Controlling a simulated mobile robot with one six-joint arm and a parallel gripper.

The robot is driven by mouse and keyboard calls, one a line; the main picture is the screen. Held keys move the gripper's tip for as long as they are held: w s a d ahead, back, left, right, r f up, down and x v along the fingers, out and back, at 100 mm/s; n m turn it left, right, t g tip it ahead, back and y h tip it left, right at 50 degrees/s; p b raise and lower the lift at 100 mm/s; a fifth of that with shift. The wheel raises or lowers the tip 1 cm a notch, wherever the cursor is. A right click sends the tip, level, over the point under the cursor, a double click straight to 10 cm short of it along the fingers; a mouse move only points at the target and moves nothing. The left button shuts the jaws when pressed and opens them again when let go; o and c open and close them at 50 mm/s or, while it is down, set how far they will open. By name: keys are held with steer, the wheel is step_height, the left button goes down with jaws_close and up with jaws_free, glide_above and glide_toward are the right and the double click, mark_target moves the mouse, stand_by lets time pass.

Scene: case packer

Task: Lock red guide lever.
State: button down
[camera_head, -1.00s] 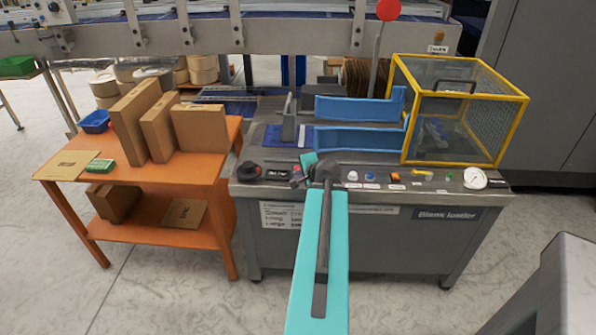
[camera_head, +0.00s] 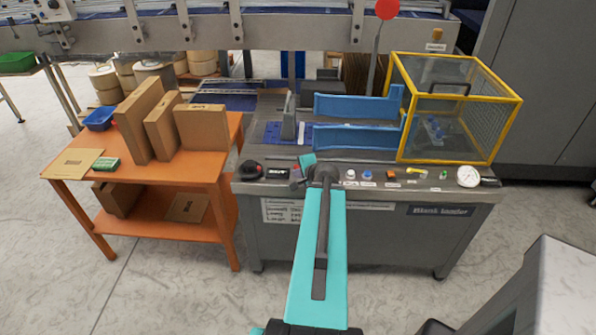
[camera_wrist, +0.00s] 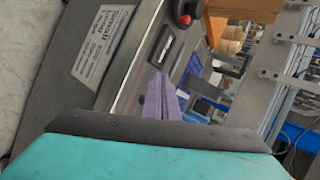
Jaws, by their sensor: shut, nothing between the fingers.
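The red guide lever (camera_head: 387,9) shows a round red knob on a grey stem. It stands up behind the blue guide rails of the blank loader, tilted slightly right, with its foot hidden. My gripper (camera_head: 299,179) is small and partly hidden by my teal arm in the head view, low at the front edge of the loader and well apart from the lever. In the wrist view, my gripper's pale purple fingers (camera_wrist: 161,98) are together and empty. The lever cannot be made out in the wrist view.
The blank loader (camera_head: 400,185) has front knobs, a gauge (camera_head: 468,176), blue rails (camera_head: 355,106) and a yellow-framed guard cage (camera_head: 455,108) at right. An orange table (camera_head: 200,167) with cardboard boxes stands left. A conveyor (camera_head: 240,35) crosses behind. Open floor lies in front.

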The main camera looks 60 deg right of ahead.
steer(key=shift+s+a+r+p, duration=0.5)
steer(key=shift+a+p, duration=0.1)
steer(key=shift+p, duration=3.8)
steer(key=shift+s+a+r+p, duration=0.55)
steer(key=shift+a+r+p, duration=0.15)
steer(key=shift+p, duration=0.45)
steer(key=shift+a, duration=0.1)
steer(key=shift+f, duration=0.1)
